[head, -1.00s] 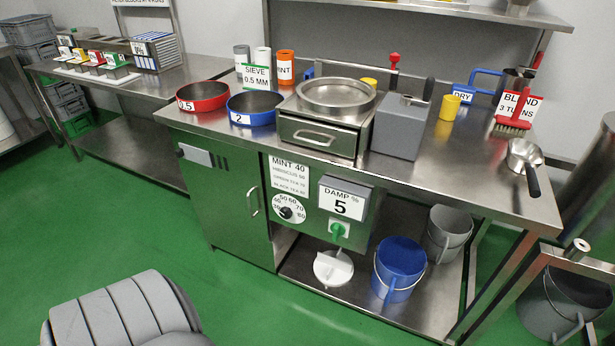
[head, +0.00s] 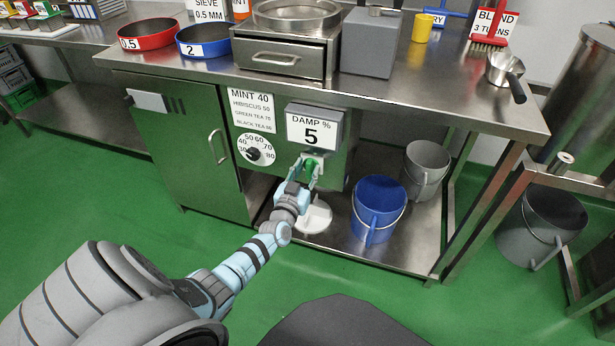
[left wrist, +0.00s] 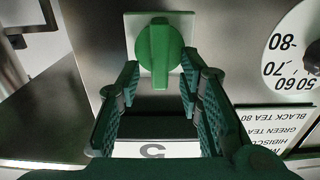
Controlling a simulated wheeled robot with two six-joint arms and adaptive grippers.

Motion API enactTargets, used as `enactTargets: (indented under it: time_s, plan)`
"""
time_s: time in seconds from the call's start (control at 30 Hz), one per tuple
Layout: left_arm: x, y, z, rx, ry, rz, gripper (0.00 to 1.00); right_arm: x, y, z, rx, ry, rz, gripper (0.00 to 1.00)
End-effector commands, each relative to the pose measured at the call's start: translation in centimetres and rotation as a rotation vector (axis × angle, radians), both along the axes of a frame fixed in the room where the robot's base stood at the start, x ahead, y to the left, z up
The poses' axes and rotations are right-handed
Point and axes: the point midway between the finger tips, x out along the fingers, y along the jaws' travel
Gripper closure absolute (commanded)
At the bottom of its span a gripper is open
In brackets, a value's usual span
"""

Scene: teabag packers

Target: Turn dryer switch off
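The dryer switch (head: 311,167) is a green knob on a pale square plate, low on the steel front panel under the damp sign. In the left wrist view the green switch (left wrist: 160,52) shows a raised bar standing upright in the picture. My left gripper (head: 307,171) is at the switch, partly covering it in the head view. In the left wrist view the left gripper (left wrist: 162,68) is open, with one finger on each side of the knob's lower part; gaps show between the fingertips and the raised bar. My right gripper is not in view.
The damp sign box (head: 313,127) reads 5 and juts out above the switch. A white dial (head: 255,151) is to its left. A blue bucket (head: 379,205) and a grey bucket (head: 426,165) stand on the lower shelf (head: 330,243). The green floor in front is largely clear.

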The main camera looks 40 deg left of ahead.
Motion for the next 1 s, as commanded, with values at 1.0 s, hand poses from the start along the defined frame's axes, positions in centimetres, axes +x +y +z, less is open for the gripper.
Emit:
enactTargets:
  time_s: [1.0]
  plan:
    - [0.75, 0.35, 0.03, -0.05, -0.015, 0.0, 1.0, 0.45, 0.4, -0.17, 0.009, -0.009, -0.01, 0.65]
